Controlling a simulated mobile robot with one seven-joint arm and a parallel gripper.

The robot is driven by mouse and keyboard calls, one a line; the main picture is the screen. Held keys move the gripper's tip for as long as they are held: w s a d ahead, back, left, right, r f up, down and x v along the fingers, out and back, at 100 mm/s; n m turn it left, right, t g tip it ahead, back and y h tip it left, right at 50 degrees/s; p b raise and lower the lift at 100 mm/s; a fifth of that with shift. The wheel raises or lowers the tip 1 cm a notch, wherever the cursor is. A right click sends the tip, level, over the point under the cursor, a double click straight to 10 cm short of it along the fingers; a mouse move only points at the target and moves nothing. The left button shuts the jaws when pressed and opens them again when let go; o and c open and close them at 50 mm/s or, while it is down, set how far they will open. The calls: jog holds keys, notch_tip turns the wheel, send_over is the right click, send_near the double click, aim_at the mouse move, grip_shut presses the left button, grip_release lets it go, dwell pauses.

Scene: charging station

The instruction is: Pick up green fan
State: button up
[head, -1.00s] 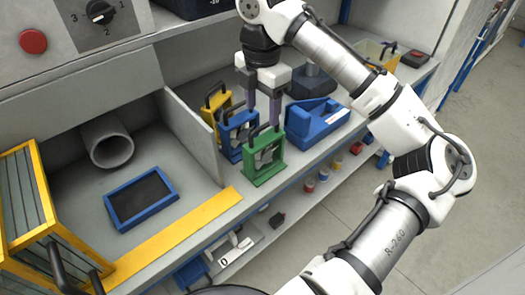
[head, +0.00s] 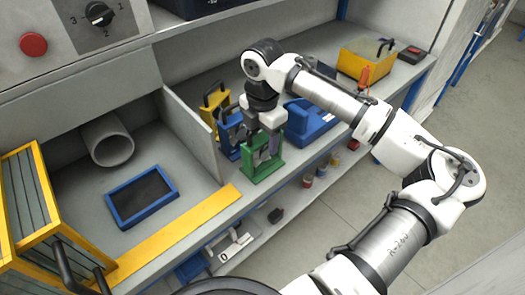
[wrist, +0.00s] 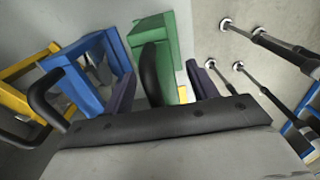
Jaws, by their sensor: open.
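The green fan (head: 249,171) stands upright on the shelf near its front edge, at the right end of a row of fans. My gripper (head: 262,146) is low over its top in the head view and partly hides it. In the wrist view the open purple fingers (wrist: 160,82) are on either side of the fan's black handle (wrist: 154,75), with the green frame (wrist: 172,35) beyond. I cannot tell whether either finger touches the handle.
A blue fan (head: 229,149) stands close beside the green one, with a yellow fan (head: 213,103) behind it. A blue device (head: 312,123) lies to the right. A grey divider wall (head: 190,130) is at the left.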

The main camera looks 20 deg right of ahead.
grip_shut()
jog(key=shift+r, duration=0.15)
dwell(0.4)
